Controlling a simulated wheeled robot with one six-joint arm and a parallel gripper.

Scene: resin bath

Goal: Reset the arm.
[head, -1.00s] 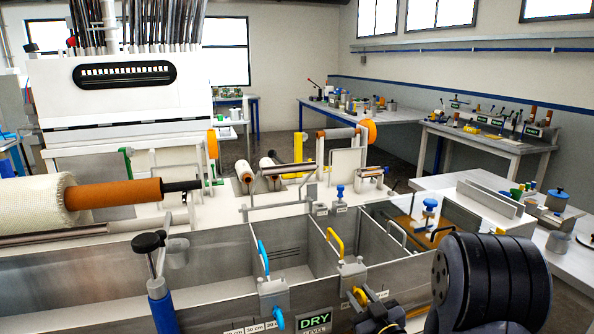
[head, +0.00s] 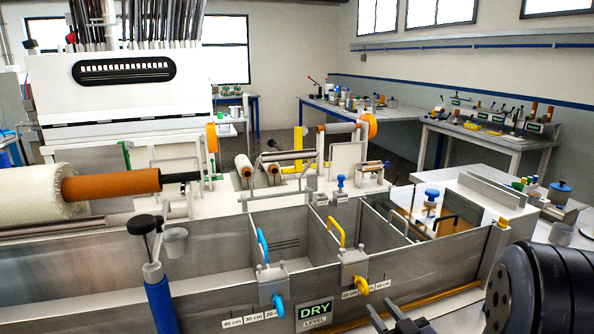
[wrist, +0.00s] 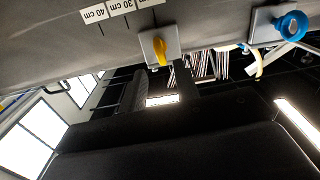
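My arm shows at the lower right of the head view as a thick, dark ribbed link. What looks like my gripper (head: 400,320) is a dark shape cut off by the bottom edge, in front of the steel bath (head: 225,303). In the wrist view, a wide dark part fills the lower middle, and the bath's front wall (wrist: 50,45) with a yellow valve handle (wrist: 160,48) and a blue valve handle (wrist: 291,25) appears upside down.
The bath has blue (head: 263,245) and yellow (head: 336,232) divider handles, and a DRY sign (head: 314,313) on its front. A black-knobbed lever (head: 153,245) rises at the left. A fibre roll (head: 35,195) lies beyond. A side table (head: 465,180) stands at the right.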

